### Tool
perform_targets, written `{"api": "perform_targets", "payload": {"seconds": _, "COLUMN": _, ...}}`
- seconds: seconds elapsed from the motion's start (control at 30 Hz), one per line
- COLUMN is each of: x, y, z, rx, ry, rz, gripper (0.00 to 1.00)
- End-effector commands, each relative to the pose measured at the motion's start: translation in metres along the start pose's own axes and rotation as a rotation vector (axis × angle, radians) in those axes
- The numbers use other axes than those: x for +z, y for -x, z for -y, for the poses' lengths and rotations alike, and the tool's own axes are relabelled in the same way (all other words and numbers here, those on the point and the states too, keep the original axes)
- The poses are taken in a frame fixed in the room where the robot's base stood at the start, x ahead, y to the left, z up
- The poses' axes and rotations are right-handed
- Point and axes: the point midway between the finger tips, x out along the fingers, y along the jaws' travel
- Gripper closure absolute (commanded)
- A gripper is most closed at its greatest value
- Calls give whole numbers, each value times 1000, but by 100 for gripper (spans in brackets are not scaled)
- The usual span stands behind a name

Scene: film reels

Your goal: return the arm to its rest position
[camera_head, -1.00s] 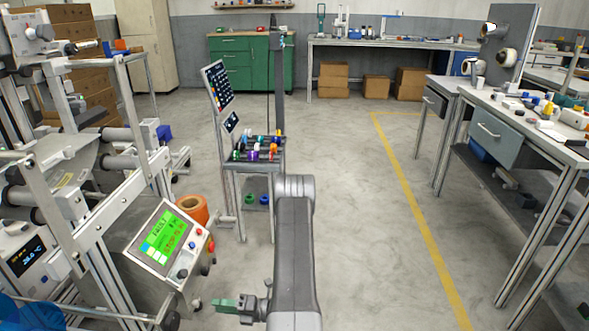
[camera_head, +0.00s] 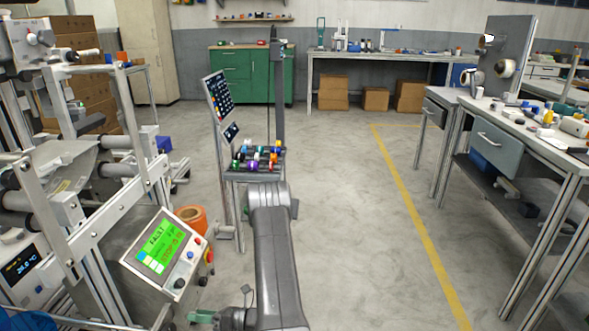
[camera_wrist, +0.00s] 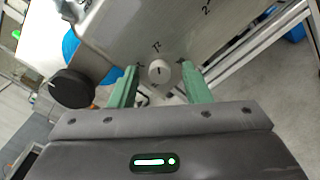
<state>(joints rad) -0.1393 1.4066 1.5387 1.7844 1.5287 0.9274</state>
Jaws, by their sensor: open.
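My gripper (camera_head: 200,317) shows at the bottom edge of the head view, below the panel with the green screen, partly cut off. My grey arm (camera_head: 275,255) reaches up the middle of that view and bends over near the small reel stand. In the wrist view, my gripper (camera_wrist: 159,84) has its two green fingers apart. A round white knob (camera_wrist: 159,70) on a grey marked panel (camera_wrist: 150,25) shows in the gap between them. I cannot tell whether the fingers touch it. Nothing is visibly held.
A machine frame with rollers and a green-screen control panel (camera_head: 158,246) stands close on the left. An orange roll (camera_head: 192,218) is behind it. The reel stand (camera_head: 262,172) is ahead. A workbench (camera_head: 500,125) is on the right. The floor between is clear. A black knob (camera_wrist: 72,88) shows in the wrist view.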

Motion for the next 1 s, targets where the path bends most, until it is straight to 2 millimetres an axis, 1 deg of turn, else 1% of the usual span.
{"api": "perform_targets", "payload": {"seconds": 0.7, "x": -1, "y": 0, "z": 0, "rx": 0, "ry": 588, "rz": 0, "gripper": 57}}
{"api": "perform_targets", "payload": {"seconds": 1.0, "x": 0, "y": 0, "z": -1, "rx": 0, "ry": 786, "rz": 0, "gripper": 57}}
